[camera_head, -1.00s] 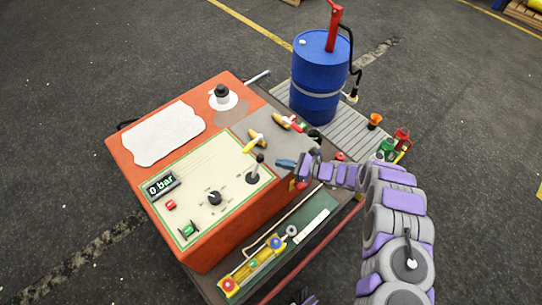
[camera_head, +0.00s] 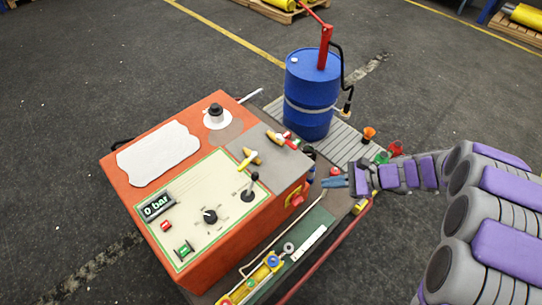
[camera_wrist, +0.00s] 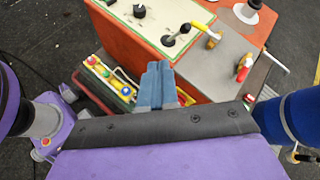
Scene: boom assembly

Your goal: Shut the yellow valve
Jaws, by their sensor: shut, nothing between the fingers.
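The yellow valve (camera_head: 246,161) has a yellow lever on a brass body and sits on the grey right part of the orange machine's top. Its lever points obliquely toward the panel side. In the wrist view the yellow valve (camera_wrist: 203,29) is at the top, beyond my fingers. My gripper (camera_head: 326,183) is right of the machine's edge, apart from the valve and empty. In the wrist view my gripper's blue fingers (camera_wrist: 158,70) are together, pointing at the machine's side.
A red-handled valve (camera_head: 283,139) sits beside the yellow one. A black joystick (camera_head: 250,188) stands close by on the panel, whose display (camera_head: 157,206) reads 0 bar. A blue drum (camera_head: 309,95) with a red pump stands behind. Small bottles (camera_head: 390,152) stand near my arm.

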